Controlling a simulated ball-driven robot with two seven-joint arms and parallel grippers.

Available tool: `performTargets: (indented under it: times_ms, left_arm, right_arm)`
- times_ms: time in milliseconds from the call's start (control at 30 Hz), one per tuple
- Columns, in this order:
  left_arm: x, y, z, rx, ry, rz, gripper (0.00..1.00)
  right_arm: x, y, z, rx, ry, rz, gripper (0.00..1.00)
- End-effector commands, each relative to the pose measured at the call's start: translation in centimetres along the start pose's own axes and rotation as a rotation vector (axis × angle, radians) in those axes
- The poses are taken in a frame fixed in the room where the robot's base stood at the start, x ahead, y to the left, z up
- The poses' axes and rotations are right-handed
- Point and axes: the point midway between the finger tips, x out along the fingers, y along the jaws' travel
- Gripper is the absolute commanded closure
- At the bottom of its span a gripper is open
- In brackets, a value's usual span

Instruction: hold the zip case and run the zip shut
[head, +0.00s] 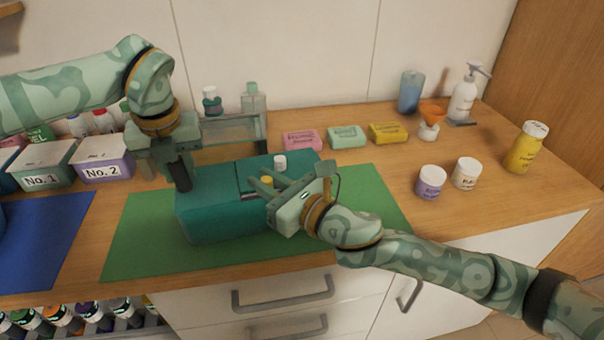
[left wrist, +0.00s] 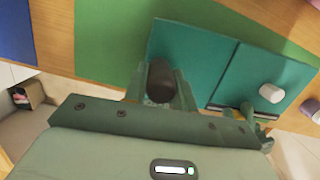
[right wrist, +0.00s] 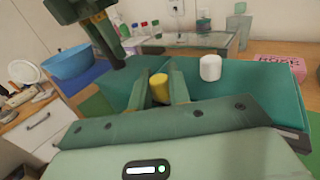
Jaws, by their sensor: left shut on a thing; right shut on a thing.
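The teal zip case (head: 205,222) lies on the green mat (head: 135,245), with a dark line across its top. My left gripper (head: 177,172) comes down from above at the case's left end. It is shut on a dark, rounded grip (left wrist: 160,82) there. My right gripper (head: 266,186) reaches in from the right over the case's near side. It is shut on a small yellow zip pull (right wrist: 158,88), which also shows in the head view (head: 267,180). A white cylinder (head: 280,161) stands on the case top. The zip's track near the right fingers is partly hidden.
Behind the case are a glass shelf (head: 232,130) and pink (head: 301,140), mint (head: 346,136) and yellow (head: 388,132) boxes. Jars (head: 430,182) stand at right, labelled bins (head: 103,160) at left. The mat's right part is clear.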

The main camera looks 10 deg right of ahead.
Motion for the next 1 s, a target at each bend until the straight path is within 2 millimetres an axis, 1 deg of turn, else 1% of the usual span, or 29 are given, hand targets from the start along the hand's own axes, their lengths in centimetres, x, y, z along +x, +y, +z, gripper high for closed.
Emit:
performTargets:
  times_ms: [33, 167, 467, 500, 567, 600, 867, 933, 1000]
  left_arm:
    - [-0.1, -0.1, 0.0, 0.002, 0.000, -0.002, 1.00]
    - [-0.1, -0.1, 0.0, 0.002, 0.000, -0.002, 1.00]
    - [-0.1, -0.1, 0.0, 0.002, 0.000, -0.002, 1.00]
    - [-0.1, -0.1, 0.0, 0.002, 0.000, -0.002, 1.00]
    - [-0.1, -0.1, 0.0, 0.001, 0.000, -0.002, 1.00]
    - [-0.1, -0.1, 0.0, 0.001, 0.000, -0.002, 1.00]
    - [-0.1, -0.1, 0.0, 0.000, 0.000, -0.002, 1.00]
    - [-0.1, -0.1, 0.0, 0.000, 0.000, -0.002, 1.00]
    - [-0.1, 0.0, 0.0, 0.000, -0.001, -0.002, 1.00]
  right_arm:
    - [0.6, 0.9, 0.0, 0.002, -0.001, 0.004, 1.00]
    - [1.3, 2.1, 0.0, 0.001, 0.000, 0.002, 1.00]
    - [1.4, 2.2, 0.0, 0.000, 0.001, 0.001, 1.00]
    - [1.4, 2.2, 0.0, 0.000, 0.001, 0.001, 0.79]
    - [1.4, 2.2, 0.0, 0.000, 0.001, 0.001, 0.62]
    - [1.4, 2.2, 0.0, 0.000, 0.001, 0.001, 0.61]
    - [1.3, 2.2, 0.0, 0.000, 0.001, 0.000, 0.61]
    - [0.8, 2.1, -0.1, 0.000, 0.001, 0.000, 0.61]
    - [-0.1, 2.1, -0.1, 0.000, 0.002, 0.001, 0.61]
